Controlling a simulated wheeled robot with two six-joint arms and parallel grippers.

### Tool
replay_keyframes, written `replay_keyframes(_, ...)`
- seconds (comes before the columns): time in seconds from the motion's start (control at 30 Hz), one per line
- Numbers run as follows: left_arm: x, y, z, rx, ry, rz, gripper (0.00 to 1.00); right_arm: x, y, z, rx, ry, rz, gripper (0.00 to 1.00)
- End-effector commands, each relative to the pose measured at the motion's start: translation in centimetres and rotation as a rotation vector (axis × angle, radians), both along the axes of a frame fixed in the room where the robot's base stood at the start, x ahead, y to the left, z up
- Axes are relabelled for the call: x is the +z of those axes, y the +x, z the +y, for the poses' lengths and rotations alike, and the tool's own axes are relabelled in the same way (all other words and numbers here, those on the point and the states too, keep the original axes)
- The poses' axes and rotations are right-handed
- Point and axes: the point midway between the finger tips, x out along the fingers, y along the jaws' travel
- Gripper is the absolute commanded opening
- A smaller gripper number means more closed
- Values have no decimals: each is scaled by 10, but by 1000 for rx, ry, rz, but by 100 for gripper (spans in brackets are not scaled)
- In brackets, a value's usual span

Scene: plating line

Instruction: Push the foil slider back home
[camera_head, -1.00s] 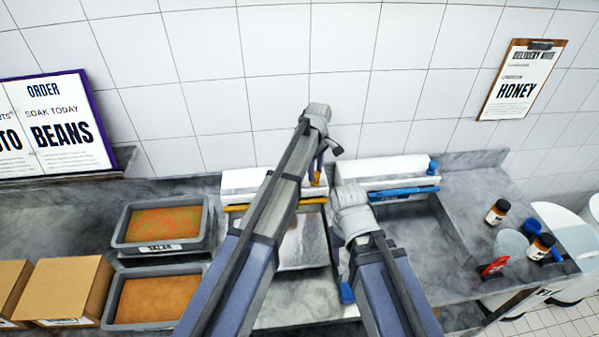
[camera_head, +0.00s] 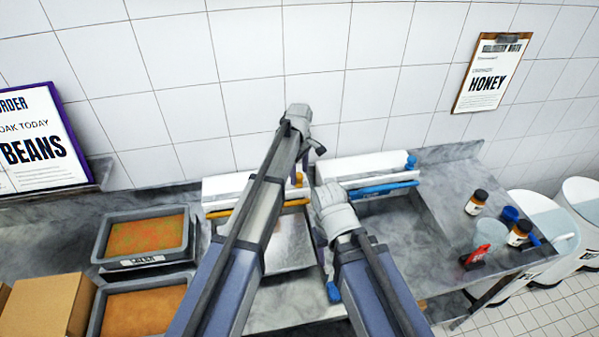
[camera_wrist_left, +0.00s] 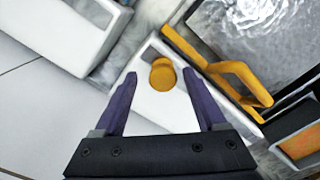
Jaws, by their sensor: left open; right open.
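The foil dispenser (camera_head: 228,190) is a white box with an orange rail (camera_head: 222,213) along its front, at the back of the counter. A round orange knob (camera_head: 298,179), apparently the slider, is at its right end. It also shows in the left wrist view (camera_wrist_left: 162,74). My left gripper (camera_wrist_left: 160,76) is open, with a purple finger on either side of the knob in that picture; contact cannot be told. My right gripper (camera_head: 325,250) is lower, right of the foil sheet (camera_head: 290,243), its fingers mostly hidden by its wrist.
A similar white dispenser (camera_head: 365,166) with a blue rail (camera_head: 380,188) stands to the right. Filled grey trays (camera_head: 100,245) and a cardboard box (camera_head: 45,305) are at left. Several jars stand at right, one a brown jar (camera_head: 476,202). Counter below the blue rail is clear.

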Motion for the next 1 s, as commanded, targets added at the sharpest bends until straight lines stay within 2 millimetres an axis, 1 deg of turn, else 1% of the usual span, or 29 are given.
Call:
replay_keyframes(0.17, 3, 0, 0, 0, 1, 1, 73, 3, 0, 0, 0, 0, 0, 55)
replay_keyframes(0.27, 8, 0, 1, 0, 1, 0, 73, 8, 0, 0, -1, 0, 0, 55)
replay_keyframes(0.47, 29, 0, 1, 0, 1, 1, 73, 29, 0, 0, -2, 1, 0, 55)
replay_keyframes(0.7, 63, 0, 0, 0, 0, 0, 73, 63, 0, 0, 0, 0, 2, 55)
replay_keyframes(0.8, 73, 0, 0, 0, 0, 0, 73, 73, -1, 0, 1, 0, 2, 55)
replay_keyframes(0.9, 78, 0, 0, 0, 0, 0, 73, 78, -1, 0, 2, 0, 3, 55)
replay_keyframes(1.0, 79, 0, 0, -1, 0, 0, 73, 79, -1, 0, 3, 0, 3, 55)
